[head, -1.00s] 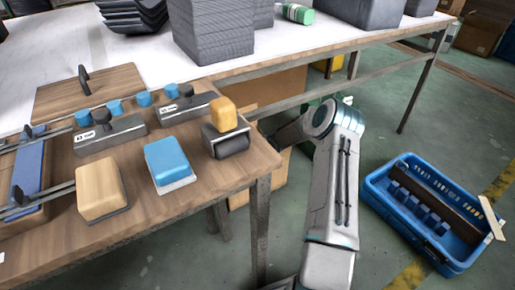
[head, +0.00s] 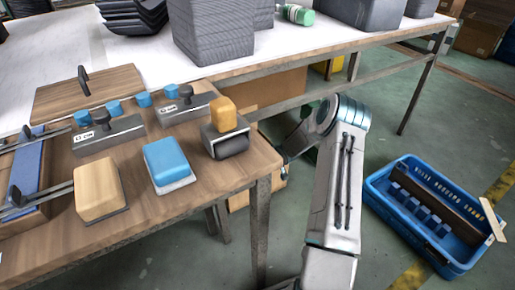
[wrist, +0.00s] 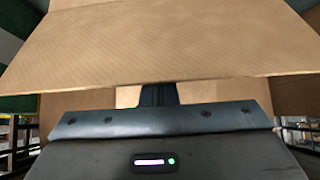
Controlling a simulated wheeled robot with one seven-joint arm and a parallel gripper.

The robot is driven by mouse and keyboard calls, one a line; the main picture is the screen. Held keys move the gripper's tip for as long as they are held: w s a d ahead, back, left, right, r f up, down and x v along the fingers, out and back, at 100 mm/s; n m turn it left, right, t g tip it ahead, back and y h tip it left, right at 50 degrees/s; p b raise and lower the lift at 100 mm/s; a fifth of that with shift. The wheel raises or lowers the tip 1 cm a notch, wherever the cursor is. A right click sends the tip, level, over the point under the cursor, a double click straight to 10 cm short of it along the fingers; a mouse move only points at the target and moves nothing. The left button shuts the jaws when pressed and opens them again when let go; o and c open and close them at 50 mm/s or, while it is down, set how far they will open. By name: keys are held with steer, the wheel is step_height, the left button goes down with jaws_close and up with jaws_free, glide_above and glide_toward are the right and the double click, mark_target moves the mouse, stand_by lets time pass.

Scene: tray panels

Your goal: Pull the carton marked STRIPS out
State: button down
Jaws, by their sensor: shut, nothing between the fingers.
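In the wrist view a brown cardboard carton (wrist: 170,45) fills the upper part, with a wide flap or panel across the front. No STRIPS marking is readable on it. My gripper (wrist: 158,95) points at the cardboard, its dark fingers together and empty, their tips partly hidden by the panel's lower edge. I cannot tell whether they touch the carton. In the head view brown cardboard (head: 272,90) shows under the tables, and my arm reaches in there, its end mostly hidden by the wooden table.
The wooden table (head: 160,208) holds several blocks and metal fixtures. Its leg (head: 260,235) stands left of my arm. A white-topped table (head: 300,50) runs behind. A blue crate (head: 375,205) stands on the floor at the right. Green floor between is open.

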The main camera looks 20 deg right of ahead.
steer(key=shift+s+d+f, duration=0.15)
steer(key=shift+s, duration=0.55)
steer(key=p+v, duration=0.5)
steer(key=v, duration=0.2)
steer(key=shift+s+r, duration=0.15)
steer(key=shift+r, duration=0.15)
stand_by(0.6)
